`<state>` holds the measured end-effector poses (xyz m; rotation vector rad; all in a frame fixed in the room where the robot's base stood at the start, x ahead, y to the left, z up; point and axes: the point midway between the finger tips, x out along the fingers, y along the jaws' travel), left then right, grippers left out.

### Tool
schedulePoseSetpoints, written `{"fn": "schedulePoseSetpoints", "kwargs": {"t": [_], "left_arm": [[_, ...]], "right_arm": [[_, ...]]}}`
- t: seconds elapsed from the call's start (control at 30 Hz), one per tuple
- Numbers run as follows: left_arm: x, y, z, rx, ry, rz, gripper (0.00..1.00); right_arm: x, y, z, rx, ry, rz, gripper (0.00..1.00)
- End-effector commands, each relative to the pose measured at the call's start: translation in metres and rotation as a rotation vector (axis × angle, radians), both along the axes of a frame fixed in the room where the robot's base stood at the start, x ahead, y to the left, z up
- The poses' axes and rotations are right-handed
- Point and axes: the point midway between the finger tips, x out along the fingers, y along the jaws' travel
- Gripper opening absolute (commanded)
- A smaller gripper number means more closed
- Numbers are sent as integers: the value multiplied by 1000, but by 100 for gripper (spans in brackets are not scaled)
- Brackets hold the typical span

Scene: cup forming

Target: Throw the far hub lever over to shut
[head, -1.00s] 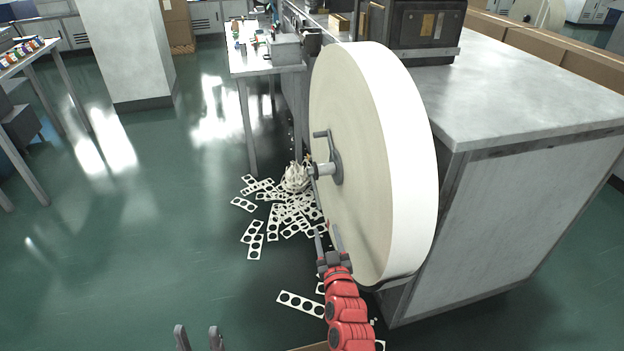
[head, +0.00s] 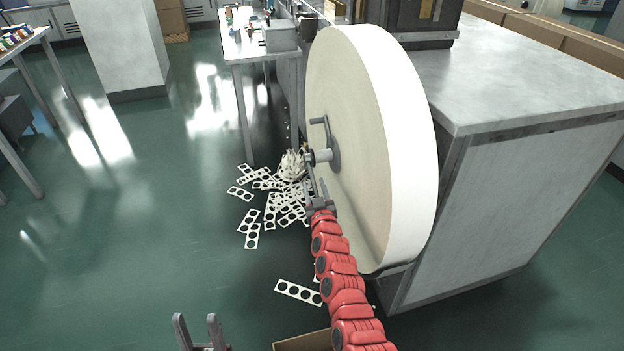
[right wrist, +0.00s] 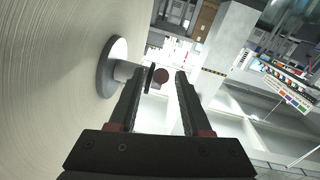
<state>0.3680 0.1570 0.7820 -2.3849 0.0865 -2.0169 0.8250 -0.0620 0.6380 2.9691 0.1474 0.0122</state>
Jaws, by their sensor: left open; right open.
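A large cream paper roll (head: 350,150) stands on edge at the side of the steel bench. A pale hub shaft (head: 323,156) sticks out of its face, and a grey crank-shaped hub lever (head: 321,122) rises above it. My right gripper (head: 314,178) is open just below the shaft's outer end, its fingers pointing at it. In the right wrist view, the shaft (right wrist: 126,71) ends in a dark plate and a brownish round end seen between the open fingers (right wrist: 158,80); I see no grip. My left gripper (head: 198,322) is open and empty at the bottom, far from the roll.
Punched card strips (head: 285,205) and a crumpled pile (head: 292,165) litter the floor beside the roll. A cardboard box (head: 302,342) is at the bottom edge. The steel bench (head: 520,85) fills the right.

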Motion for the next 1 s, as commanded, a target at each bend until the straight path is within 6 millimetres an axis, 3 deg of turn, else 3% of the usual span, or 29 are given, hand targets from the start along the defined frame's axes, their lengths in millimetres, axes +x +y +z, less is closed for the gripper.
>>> {"fn": "schedulePoseSetpoints", "kwargs": {"t": [0.2,0.4,0.87,1.0], "left_arm": [[0,0,-8,0,0,0,50],[0,0,-12,0,0,0,50],[0,0,-14,0,0,0,50],[0,0,-13,0,0,0,50]], "right_arm": [[26,3,-2,-1,1,1,48],[41,4,-2,0,0,0,48],[47,4,0,0,0,-1,48],[47,4,0,0,0,-1,25]]}}
